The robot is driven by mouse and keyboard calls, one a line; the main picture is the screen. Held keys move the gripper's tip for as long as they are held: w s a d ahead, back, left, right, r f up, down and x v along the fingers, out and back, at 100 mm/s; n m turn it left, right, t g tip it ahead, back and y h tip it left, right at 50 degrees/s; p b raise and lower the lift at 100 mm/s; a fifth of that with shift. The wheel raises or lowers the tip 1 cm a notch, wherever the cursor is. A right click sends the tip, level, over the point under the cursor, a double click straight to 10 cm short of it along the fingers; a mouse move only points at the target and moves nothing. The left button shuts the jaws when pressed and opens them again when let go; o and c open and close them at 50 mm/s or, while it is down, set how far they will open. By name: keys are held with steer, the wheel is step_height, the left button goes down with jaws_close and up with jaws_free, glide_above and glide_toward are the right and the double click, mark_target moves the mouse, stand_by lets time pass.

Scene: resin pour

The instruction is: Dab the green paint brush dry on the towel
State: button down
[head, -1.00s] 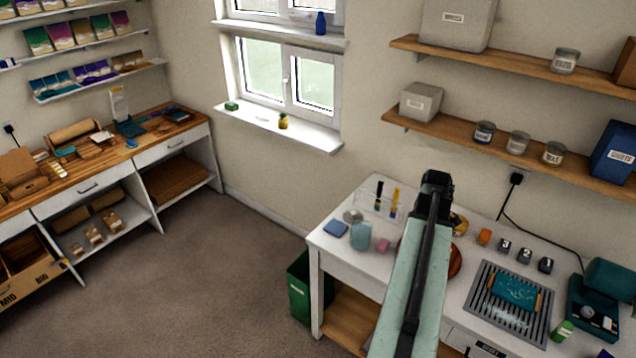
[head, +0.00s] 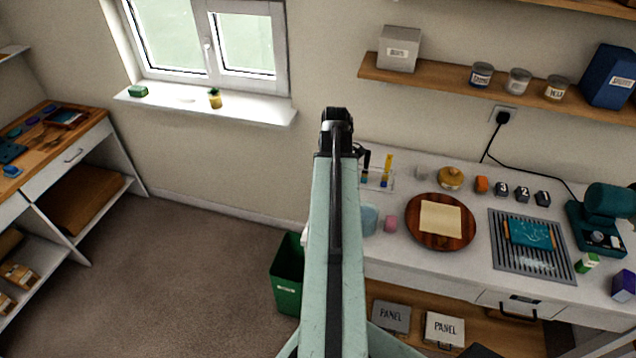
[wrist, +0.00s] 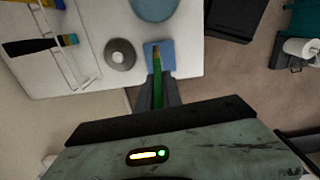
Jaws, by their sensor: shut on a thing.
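My gripper (wrist: 158,92) is shut on the green paint brush (wrist: 157,88) in the wrist view. The brush points away from my gripper, with its bristle end over a small folded blue cloth (wrist: 167,48), which looks like the towel. The cloth lies at the edge of the white table. I cannot tell whether the bristles touch it. In the head view my arm hides the cloth, the brush and the gripper's fingers.
A round wooden board (head: 415,230) bears a cream sheet. A green bin (head: 285,285) stands on the floor left of the table.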

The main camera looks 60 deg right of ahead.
steer(key=shift+w+a+f, duration=0.1)
steer(key=shift+w+a, duration=0.05)
steer(key=shift+w, duration=0.1)
steer(key=f+b, duration=0.3)
steer(key=f, duration=0.1)
steer(key=f+b, duration=0.1)
steer(key=b, duration=0.1)
steer(key=shift+s+f+b, duration=0.25)
steer(key=shift+f+b, duration=0.1)
steer(key=shift+f, duration=0.05)
steer(key=shift+f+b, duration=0.55)
steer(key=shift+b, duration=0.05)
stand_by(1.5)
step_height(320, 180, up, 7)
steer(key=p, duration=0.7)
steer(key=shift+r, duration=0.1)
